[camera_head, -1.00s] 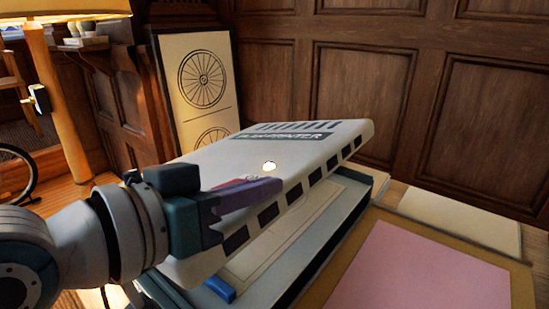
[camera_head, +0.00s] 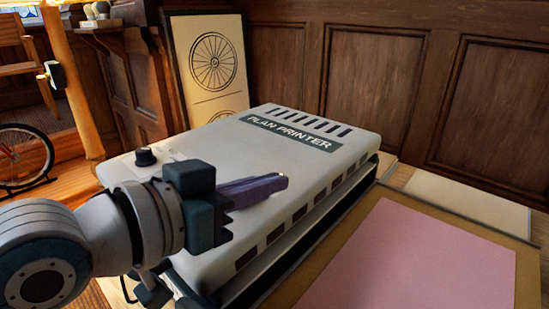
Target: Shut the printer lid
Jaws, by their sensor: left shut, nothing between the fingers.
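The white printer lid (camera_head: 330,165), marked "PLAN PRINTER", lies low and almost flat over the printer base (camera_head: 345,200). A narrow dark gap shows along its right side; I cannot tell whether the lid rests fully on the base. My left gripper (camera_head: 283,181) has its purple fingers shut and empty, lying over the top of the lid and seemingly touching it. My left wrist hides the near left part of the printer. My right gripper is not in view.
A board with a pink sheet (camera_head: 410,260) lies right of the printer. A pale sheet (camera_head: 470,198) lies behind it. A wheel drawing (camera_head: 212,62) leans at the back near panelled walls (camera_head: 375,70). A black knob (camera_head: 145,157) stands at the printer's left.

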